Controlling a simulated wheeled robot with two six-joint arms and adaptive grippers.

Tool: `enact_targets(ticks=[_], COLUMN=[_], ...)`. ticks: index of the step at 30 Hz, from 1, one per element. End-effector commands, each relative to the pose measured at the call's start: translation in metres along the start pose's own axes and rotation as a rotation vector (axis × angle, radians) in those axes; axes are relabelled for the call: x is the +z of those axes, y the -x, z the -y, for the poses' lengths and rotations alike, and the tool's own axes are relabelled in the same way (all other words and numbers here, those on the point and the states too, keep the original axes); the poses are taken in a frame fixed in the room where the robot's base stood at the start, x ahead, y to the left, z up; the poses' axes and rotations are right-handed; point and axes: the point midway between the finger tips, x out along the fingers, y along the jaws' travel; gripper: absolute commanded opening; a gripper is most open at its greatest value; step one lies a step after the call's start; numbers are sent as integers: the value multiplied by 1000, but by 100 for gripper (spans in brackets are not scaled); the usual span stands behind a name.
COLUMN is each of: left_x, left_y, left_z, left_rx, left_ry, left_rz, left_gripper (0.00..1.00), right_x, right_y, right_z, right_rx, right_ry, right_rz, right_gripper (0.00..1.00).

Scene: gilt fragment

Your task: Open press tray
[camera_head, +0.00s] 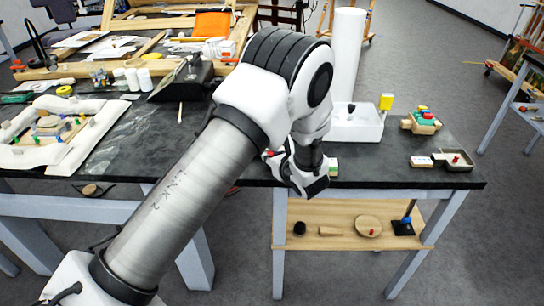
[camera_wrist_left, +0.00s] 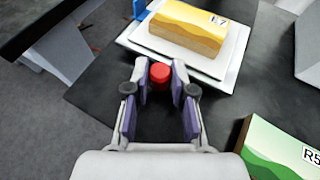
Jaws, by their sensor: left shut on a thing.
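The press tray (camera_wrist_left: 222,80) shows in the left wrist view as a flat white tray on the dark tabletop. It bears a yellow-and-tan layered block (camera_wrist_left: 188,27) with a label on it. A red knob (camera_wrist_left: 160,76) is at its near side. My left gripper (camera_wrist_left: 158,82) is shut on the red knob, with one finger on each side of it. In the head view my left gripper (camera_head: 285,168) is at the table's front edge. My own arm hides most of the tray there. My right gripper is in neither view.
A green-topped layered block (camera_wrist_left: 285,150) lies close at the gripper's right in the wrist view. A wooden shelf (camera_head: 340,238) is below the tabletop (camera_head: 225,170).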

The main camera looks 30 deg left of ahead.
Motion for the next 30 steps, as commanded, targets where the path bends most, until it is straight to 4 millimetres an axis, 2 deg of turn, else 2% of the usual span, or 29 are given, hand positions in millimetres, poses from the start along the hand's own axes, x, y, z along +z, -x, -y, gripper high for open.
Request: enact_targets(ticks=[4,5,6,14,17,25,30], left_x=[-2,-2,-2,-1,-1,-1,-2], left_y=[0,0,0,0,6,58,74], left_z=[-1,-1,-1,-1,0,0,-1], left_rx=[2,2,2,1,0,-2,2], left_ry=[-2,-2,-2,-2,-2,-5,-3], left_rz=[-5,-5,-5,-4,-3,-1,-4], left_gripper=[0,31,35,35,35,35,35], right_x=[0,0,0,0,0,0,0], right_y=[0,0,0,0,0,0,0], right_z=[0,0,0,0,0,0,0], right_rx=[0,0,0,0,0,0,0], right_ry=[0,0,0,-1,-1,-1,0], right_rz=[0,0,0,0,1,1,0], right_gripper=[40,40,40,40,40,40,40])
